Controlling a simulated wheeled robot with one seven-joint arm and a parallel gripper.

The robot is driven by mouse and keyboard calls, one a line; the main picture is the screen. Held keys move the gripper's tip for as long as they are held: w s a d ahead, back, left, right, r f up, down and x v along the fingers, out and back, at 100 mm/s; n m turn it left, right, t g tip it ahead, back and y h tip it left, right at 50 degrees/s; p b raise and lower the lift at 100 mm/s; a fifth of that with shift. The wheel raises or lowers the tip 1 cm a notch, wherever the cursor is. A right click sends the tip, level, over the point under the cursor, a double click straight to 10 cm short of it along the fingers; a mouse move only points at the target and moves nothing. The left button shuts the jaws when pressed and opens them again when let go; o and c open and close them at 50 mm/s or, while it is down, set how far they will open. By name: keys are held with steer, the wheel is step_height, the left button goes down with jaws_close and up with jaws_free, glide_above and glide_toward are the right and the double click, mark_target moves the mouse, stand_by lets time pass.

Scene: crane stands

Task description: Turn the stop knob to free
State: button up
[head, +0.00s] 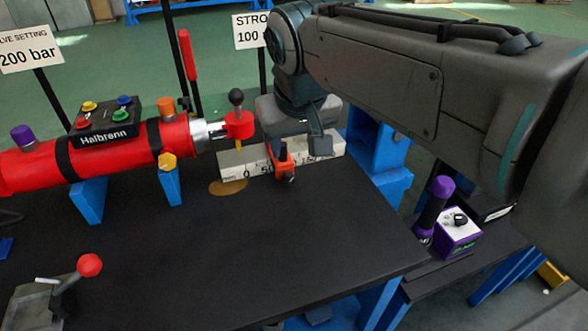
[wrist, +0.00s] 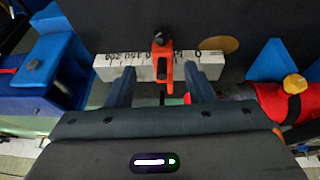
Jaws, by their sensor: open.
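The orange-red stop (head: 281,160) sits across the white ruler (head: 232,168) on the dark bench, close to the 50 mark. Its small black knob (head: 291,179) is on the side facing the head camera; it also shows in the wrist view (wrist: 159,40). I cannot read a locked or free mark on it. My gripper (head: 299,149) is above the ruler, pointing down, partly hiding the stop in the head view. In the wrist view my gripper (wrist: 160,84) is open and empty, one finger on each side of the stop, apart from it.
A red cylinder (head: 115,157) marked Halbrenn lies left, its rod bearing a red clamp (head: 238,125) with a black ball beside the ruler. A red-knobbed lever (head: 89,265) stands front left. A purple box (head: 459,236) and purple flashlight (head: 433,210) stand right. The bench middle is clear.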

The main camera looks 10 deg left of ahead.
mark_target(289, 176)
steer(key=b+x, duration=0.3)
steer(key=x, duration=1)
steer(key=shift+a+f, duration=0.15)
steer(key=shift+f, duration=0.15)
steer(key=c, duration=1)
